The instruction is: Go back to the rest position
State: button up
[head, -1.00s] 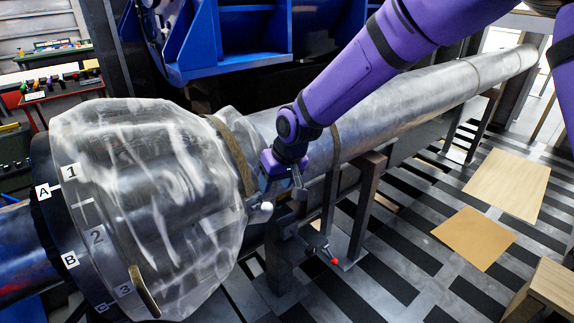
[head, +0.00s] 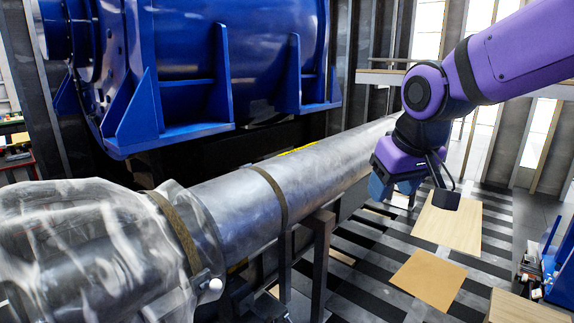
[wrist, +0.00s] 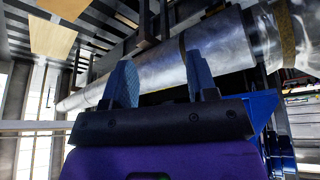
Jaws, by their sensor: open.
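My gripper (wrist: 160,84) is open and empty in the wrist view, its two blue-grey fingers spread apart. In the head view my gripper (head: 412,196) hangs at the right, in front of the far end of the long grey metal shaft. The shaft (head: 325,165) runs from lower left to upper right. It also shows behind the fingers in the wrist view (wrist: 152,68). Whether the gripper touches the shaft cannot be told from the head view, but nothing sits between its fingers.
A clear plastic wrap (head: 80,245) covers the shaft's wide left end, bound by a brown strap (head: 176,232). A dark support stand (head: 321,262) holds the shaft. A big blue machine (head: 220,70) stands behind. Flat boards (head: 428,279) lie on the striped floor at right.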

jog(key=s+d+r+m+h, duration=0.1)
jog(key=s+d+m, duration=0.2)
jog(key=s+d, duration=0.9)
jog(key=s, duration=0.4)
jog(key=shift+s+d+r+m+t, duration=0.15)
jog(key=shift+s+m+t, duration=0.15)
jog(key=shift+t, duration=0.1)
